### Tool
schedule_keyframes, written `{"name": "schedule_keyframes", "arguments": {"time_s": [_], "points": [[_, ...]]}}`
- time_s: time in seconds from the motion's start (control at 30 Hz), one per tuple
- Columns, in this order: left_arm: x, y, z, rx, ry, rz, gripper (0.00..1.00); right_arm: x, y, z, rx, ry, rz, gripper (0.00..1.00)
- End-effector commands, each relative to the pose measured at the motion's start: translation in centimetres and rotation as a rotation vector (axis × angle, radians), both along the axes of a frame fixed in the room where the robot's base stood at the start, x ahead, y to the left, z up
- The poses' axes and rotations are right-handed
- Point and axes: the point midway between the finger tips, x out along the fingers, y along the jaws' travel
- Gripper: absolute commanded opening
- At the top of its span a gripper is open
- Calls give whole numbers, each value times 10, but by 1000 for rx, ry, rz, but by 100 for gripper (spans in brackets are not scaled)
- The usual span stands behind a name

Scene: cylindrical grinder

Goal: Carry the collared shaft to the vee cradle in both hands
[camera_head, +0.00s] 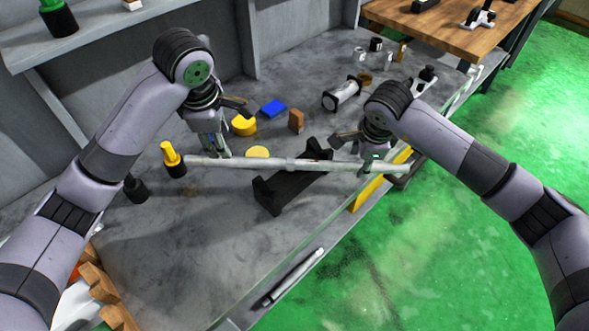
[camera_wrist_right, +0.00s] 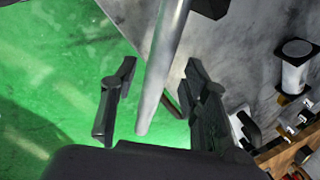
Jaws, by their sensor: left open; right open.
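The collared shaft (camera_head: 262,163) is a long pale grey rod lying across the black vee cradle (camera_head: 275,196) on the bench. Its collar is a slight thickening near the cradle; I cannot tell how fully it sits in the vees. My left gripper (camera_head: 220,154) is open at the shaft's left part, fingers pointing down. My right gripper (camera_head: 368,169) is open near the right end, which reaches past the bench edge. In the right wrist view, the shaft (camera_wrist_right: 164,70) runs between the spread fingers of my right gripper (camera_wrist_right: 155,105), with gaps on both sides.
A yellow-and-black knob (camera_head: 172,158) stands by the shaft's left end. A blue block (camera_head: 273,108), brown block (camera_head: 296,121) and black-ended cylinder (camera_head: 342,94) lie behind. A yellow plate (camera_head: 366,193) is at the bench edge. The front bench surface is mostly clear.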

Motion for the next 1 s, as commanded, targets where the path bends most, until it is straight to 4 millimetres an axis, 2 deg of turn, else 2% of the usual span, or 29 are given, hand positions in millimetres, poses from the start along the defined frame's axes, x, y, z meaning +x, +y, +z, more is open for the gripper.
{"name": "schedule_keyframes", "arguments": {"time_s": [0.3,0.5,0.67,1.0], "points": [[0,0,0,0,0,0,42,-16,0,66,1,-6,1,42],[0,0,-1,0,0,1,42,-25,0,94,1,-3,1,42],[0,0,-1,0,0,1,42,-28,0,104,1,-2,1,42],[0,0,-1,0,0,1,42,-28,0,104,0,-1,1,42]]}}
